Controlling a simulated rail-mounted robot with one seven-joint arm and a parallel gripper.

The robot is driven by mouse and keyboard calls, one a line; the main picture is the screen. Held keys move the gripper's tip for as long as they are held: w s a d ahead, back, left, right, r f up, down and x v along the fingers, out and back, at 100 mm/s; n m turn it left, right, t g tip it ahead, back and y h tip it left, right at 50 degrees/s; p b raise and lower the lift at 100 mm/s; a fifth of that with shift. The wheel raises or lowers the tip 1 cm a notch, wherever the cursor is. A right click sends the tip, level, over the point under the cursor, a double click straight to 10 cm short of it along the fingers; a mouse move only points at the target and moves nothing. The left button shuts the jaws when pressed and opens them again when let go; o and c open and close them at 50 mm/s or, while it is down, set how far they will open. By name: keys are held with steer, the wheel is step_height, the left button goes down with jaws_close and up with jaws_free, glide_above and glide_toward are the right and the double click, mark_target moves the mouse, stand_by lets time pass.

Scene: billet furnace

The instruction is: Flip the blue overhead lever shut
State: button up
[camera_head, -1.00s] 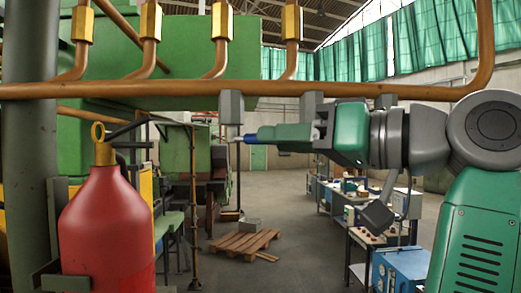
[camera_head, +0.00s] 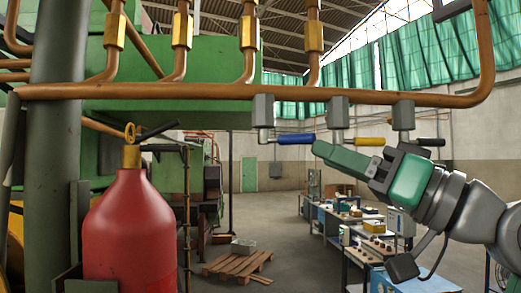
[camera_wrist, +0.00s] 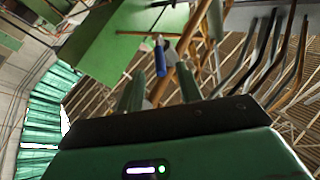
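The blue overhead lever (camera_head: 295,138) sticks out to the right, roughly level, from a grey valve box (camera_head: 263,111) under the copper pipe. My gripper (camera_head: 321,149) is just below and right of the lever's free end. In the wrist view the two fingers of my gripper (camera_wrist: 160,92) stand apart with nothing between their tips. The blue lever (camera_wrist: 160,58) shows beyond them, near the middle of the gap. The gripper is open and appears clear of the lever.
A yellow lever (camera_head: 371,141) and a black lever (camera_head: 430,142) hang farther right on the same copper pipe (camera_head: 190,92). A red extinguisher (camera_head: 130,225) stands at left front. Workbenches (camera_head: 350,230) and a wooden pallet (camera_head: 237,262) are on the floor behind.

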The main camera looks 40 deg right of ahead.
mark_target(293, 139)
steer(key=p+x, duration=0.1)
steer(key=x, duration=0.1)
steer(key=p+x, duration=0.1)
steer(key=x, duration=0.3)
steer(key=shift+w+r+p, duration=0.2)
steer(key=shift+r+p, duration=0.2)
steer(key=shift+w+a, duration=0.1)
steer(key=shift+w, duration=0.45)
steer(key=shift+c, duration=0.5)
jaws_close()
